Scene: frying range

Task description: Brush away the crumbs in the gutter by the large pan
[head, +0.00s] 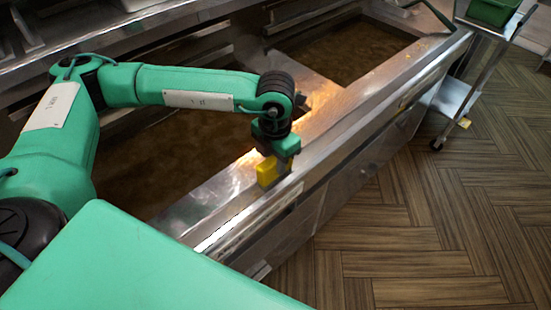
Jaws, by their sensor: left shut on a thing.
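My left gripper (275,150) is low over the metal front rim of the range, pointing down. It is shut on a small yellow block-like thing (267,173), which looks like the brush; its lower end is at or just above the metal, and I cannot tell if it touches. The large pan (150,172) is the dark brown vat behind and left of the gripper, partly hidden by my arm. The gutter (222,208) seems to be the shiny metal strip along its front. I cannot make out crumbs there for sure. My right gripper is not in view.
A second brown vat (345,50) lies farther back to the right, with small yellow specks on the metal near it. A metal cart (487,55) with a green bin (492,12) stands at the upper right. The wood-pattern floor (430,210) is clear in front.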

